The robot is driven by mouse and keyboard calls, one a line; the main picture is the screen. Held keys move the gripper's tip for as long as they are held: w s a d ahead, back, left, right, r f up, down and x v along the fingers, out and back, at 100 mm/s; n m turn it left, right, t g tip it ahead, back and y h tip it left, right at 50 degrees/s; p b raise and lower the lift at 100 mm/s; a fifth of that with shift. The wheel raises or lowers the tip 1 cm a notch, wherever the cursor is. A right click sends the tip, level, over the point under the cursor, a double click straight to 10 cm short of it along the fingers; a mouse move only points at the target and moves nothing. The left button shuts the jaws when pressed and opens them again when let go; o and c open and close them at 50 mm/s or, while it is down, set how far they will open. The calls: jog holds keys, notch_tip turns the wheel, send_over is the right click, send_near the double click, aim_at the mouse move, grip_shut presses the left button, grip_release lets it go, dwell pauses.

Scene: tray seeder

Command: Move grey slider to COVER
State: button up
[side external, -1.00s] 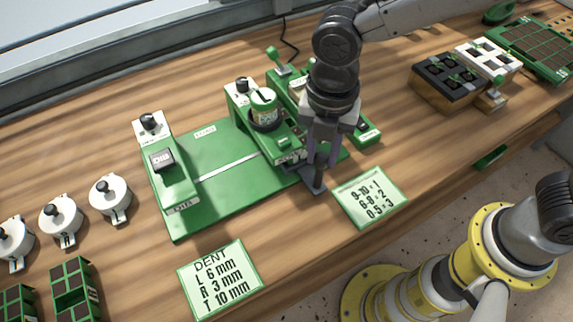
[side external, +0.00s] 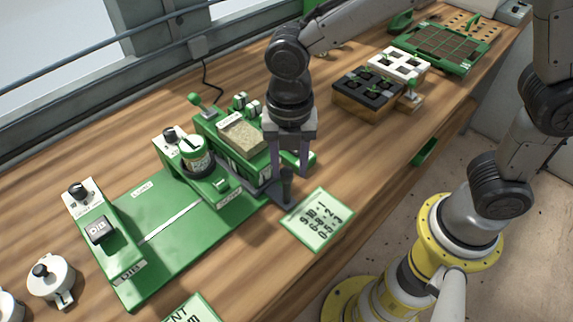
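The grey slider (side external: 286,201) is a flat dark grey plate with an upright post, at the front right of the green machine (side external: 165,247). My gripper (side external: 289,174) points down over the slider. Its two purple-grey fingers stand apart, one on each side of the post, and a gap seems to show between them. Contact with the post cannot be made out. A small white label (side external: 142,190) lies on the green board, and its word is too small to read surely. My gripper hides part of the slider's inner end.
A jar (side external: 196,155) and a soil-filled bin (side external: 242,135) stand left of my gripper. A number card (side external: 318,219) lies just right of the slider. Black (side external: 367,92) and white trays stand at the back right. Bare wood lies between the card and the trays.

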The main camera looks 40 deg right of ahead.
jog(key=shift+o, duration=1.1)
jog(key=shift+a, duration=0.1)
notch_tip(320, 180, up, 14)
jog(key=shift+f, duration=0.15)
